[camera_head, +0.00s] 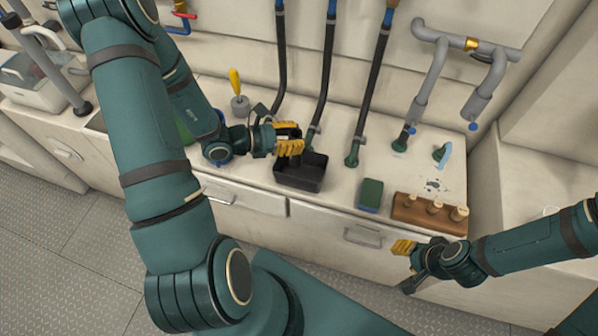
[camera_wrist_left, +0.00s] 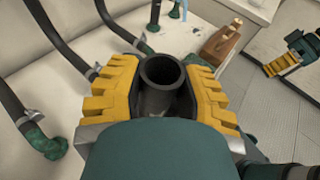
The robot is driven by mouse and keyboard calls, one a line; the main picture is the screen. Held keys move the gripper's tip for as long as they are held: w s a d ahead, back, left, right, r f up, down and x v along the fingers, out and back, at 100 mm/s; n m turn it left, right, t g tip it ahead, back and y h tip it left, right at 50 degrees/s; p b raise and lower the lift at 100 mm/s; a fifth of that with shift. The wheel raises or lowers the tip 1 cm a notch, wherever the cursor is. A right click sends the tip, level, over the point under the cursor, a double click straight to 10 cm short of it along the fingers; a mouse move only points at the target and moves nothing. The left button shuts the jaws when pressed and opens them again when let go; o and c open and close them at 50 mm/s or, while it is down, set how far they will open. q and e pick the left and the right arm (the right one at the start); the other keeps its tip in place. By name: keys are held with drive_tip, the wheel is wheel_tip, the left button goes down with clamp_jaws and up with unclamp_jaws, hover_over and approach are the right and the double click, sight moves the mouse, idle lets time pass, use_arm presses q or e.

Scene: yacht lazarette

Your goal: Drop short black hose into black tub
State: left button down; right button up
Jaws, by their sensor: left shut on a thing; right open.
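My left gripper (camera_head: 289,139) is shut on the short black hose, just above the black tub (camera_head: 301,178) on the counter. In the left wrist view the hose (camera_wrist_left: 162,72) stands between the yellow finger pads, its round open end facing the camera. In the head view the fingers mostly hide the hose, and I cannot tell whether its lower end is inside the tub. The visible part of the tub looks empty. My right gripper (camera_head: 407,264) is open and empty in front of the counter at the right; it also shows in the left wrist view (camera_wrist_left: 286,62).
A green sponge (camera_head: 371,194) and a wooden block with several pegs (camera_head: 430,213) stand right of the tub. Several fixed black hoses (camera_head: 326,75) rise behind it. A yellow-handled tool (camera_head: 237,92) stands behind left. Grey pipes (camera_head: 432,85) are at the back right.

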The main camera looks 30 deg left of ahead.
use_arm(q)
drive_tip(key=shift+f+b, duration=1)
drive_tip(key=shift+f, duration=0.75)
drive_tip(key=shift+w, duration=0.1)
drive_tip(key=c, duration=0.6)
unclamp_jaws()
drive_tip(key=v, duration=1.2)
